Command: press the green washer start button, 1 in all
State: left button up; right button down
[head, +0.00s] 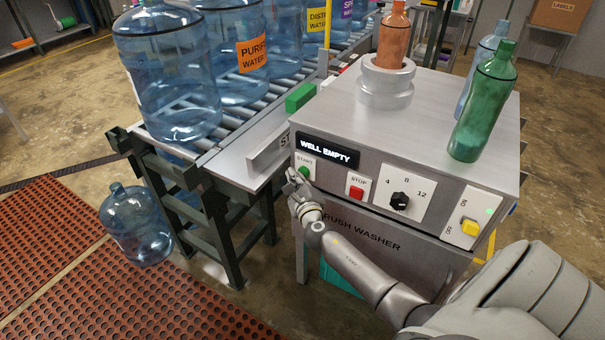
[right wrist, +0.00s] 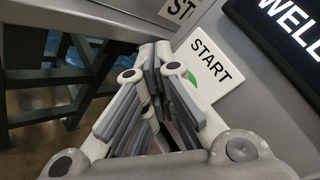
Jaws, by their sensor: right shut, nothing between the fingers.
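The green start button (head: 304,172) sits on a white plate marked START on the front of the brush washer (head: 435,120), below the display (head: 327,151) that reads WELL EMPTY. In the right wrist view a sliver of the green button (right wrist: 192,79) shows beside the fingers, which hide the rest. My right gripper (head: 294,179) is shut and empty, its fingertips close to the button's left and lower side. I cannot tell whether they touch it. The fingertips (right wrist: 160,55) also show in front of the START plate in the wrist view. My left gripper is not in view.
A red stop button (head: 356,190), a dial (head: 399,201) and a yellow switch (head: 470,227) are right of the start button. Bottles stand on the washer top. A roller conveyor (head: 215,148) with large blue jugs is on the left. Another jug (head: 137,224) stands on the floor.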

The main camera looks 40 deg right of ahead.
jog(key=shift+w+d, duration=0.1)
jog(key=shift+d, duration=0.2)
dwell(0.4)
jog(key=shift+a, duration=0.1)
jog(key=shift+s+a, duration=0.35)
jog(key=shift+a, duration=0.35)
jog(key=shift+p, duration=0.3)
jog(key=a, duration=0.1)
jog(key=s+a+p, duration=0.1)
jog(key=a, duration=0.1)
jog(key=s+a, duration=0.1)
jog(key=shift+a, duration=0.3)
jog(key=shift+f, duration=0.1)
dwell(0.4)
